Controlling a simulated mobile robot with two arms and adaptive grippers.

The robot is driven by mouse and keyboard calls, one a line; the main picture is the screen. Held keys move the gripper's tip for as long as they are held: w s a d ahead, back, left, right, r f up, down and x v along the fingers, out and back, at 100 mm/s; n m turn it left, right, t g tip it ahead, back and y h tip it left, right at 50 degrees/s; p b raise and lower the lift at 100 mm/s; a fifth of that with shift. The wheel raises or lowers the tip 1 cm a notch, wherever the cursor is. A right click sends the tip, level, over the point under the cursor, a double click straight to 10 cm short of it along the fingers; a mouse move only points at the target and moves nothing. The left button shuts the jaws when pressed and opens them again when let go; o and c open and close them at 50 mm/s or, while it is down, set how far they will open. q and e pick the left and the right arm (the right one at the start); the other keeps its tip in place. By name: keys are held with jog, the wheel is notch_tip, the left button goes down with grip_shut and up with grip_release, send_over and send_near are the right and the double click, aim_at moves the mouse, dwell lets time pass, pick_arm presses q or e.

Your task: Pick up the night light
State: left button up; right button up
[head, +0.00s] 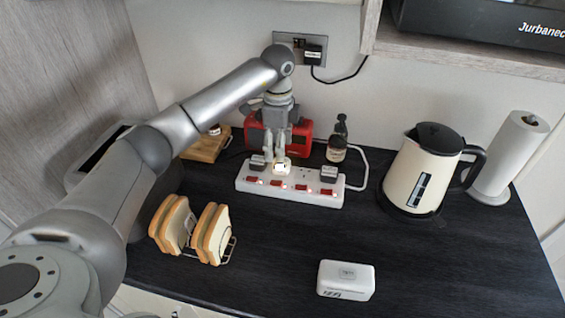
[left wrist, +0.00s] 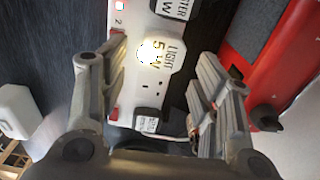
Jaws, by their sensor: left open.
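The night light (head: 283,168) is a small white plug-in block sitting in the white power strip (head: 300,200), between other plugs. In the left wrist view the night light (left wrist: 158,54) has a bright glowing spot and a label reading "LIGHT 5W". My left gripper (head: 275,156) points down just above and around it. In the left wrist view the open fingers (left wrist: 163,57) stand apart on either side of the night light, and no clear contact shows. My right gripper is in neither view.
Dark plugs (head: 258,161) and (head: 329,172) sit in the strip on both sides of the night light. A kettle (head: 422,172) stands at right. The counter front is mostly clear around a white case (head: 346,281).

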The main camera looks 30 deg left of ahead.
aim_at(281, 168)
pick_arm(q)
jog(key=shift+f, duration=0.6)
jog(key=f, duration=0.1)
jog(key=f+p, duration=0.1)
jog(key=f, duration=0.1)
jog(key=f+p, duration=0.1)
jog(key=shift+w+f, duration=0.25)
jog(key=shift+w, duration=0.05)
jog(key=shift+f, duration=0.3)
jog(key=shift+c, duration=0.6)
jog(key=c, duration=0.7)
jog(key=shift+o, duration=0.2)
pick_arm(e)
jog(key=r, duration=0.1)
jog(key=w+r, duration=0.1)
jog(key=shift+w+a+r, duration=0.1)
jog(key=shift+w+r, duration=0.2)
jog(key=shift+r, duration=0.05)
pick_arm(q)
jog(key=shift+r, duration=0.2)
